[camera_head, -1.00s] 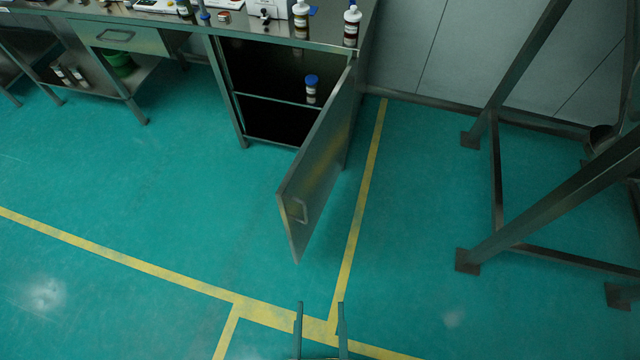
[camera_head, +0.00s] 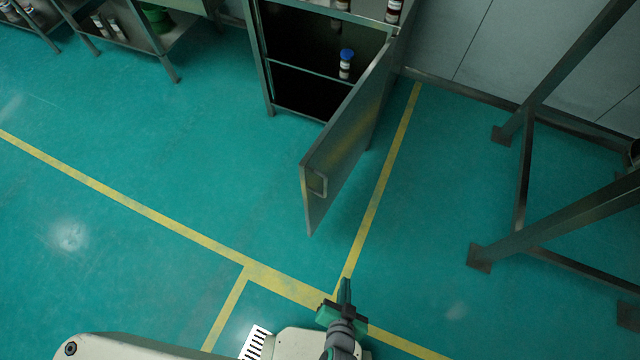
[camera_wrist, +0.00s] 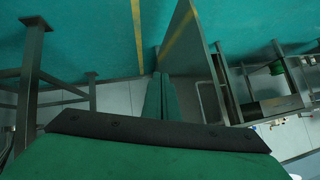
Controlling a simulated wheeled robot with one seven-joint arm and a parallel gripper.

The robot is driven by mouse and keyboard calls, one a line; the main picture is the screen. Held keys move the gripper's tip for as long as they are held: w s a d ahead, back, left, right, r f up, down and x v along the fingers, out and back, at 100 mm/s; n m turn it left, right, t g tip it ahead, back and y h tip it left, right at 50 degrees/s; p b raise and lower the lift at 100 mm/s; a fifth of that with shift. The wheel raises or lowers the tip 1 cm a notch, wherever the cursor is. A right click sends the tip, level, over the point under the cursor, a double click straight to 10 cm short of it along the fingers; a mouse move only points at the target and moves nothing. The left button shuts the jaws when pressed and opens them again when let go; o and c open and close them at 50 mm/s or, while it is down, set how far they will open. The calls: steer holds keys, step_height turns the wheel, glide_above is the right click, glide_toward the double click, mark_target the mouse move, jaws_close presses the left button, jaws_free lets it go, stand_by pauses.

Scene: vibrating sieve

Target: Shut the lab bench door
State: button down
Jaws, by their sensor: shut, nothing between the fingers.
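The lab bench door (camera_head: 345,140) is a grey metal panel with a loop handle (camera_head: 317,183) near its free edge. It stands wide open, swung out from the right side of the cabinet (camera_head: 258,60). The door also shows in the wrist view (camera_wrist: 190,45), right of my fingers. My gripper (camera_head: 345,288) is at the bottom of the head view, in front of the door and a little right of its free edge. The wrist view shows its two fingers (camera_wrist: 160,80) together with nothing between them. I see no contact between the fingers and the door in the head view.
A blue-capped bottle (camera_head: 346,64) stands on the shelf inside the cabinet. More bottles stand on the bench top. A metal frame with sloping legs (camera_head: 560,220) stands at the right. The green floor with yellow lines (camera_head: 190,230) is clear left of the door.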

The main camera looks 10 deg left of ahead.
steer(key=w+f+m+g+y, duration=0.2)
steer(key=w+f, duration=0.2)
steer(key=f, duration=0.4)
steer(key=n+g+y, duration=0.1)
steer(key=n+y, duration=0.1)
steer(key=y, duration=1.3)
glide_toward(309, 181)
steer(key=x, duration=0.6)
steer(key=shift+w+a, duration=0.1)
steer(key=shift+a, duration=0.15)
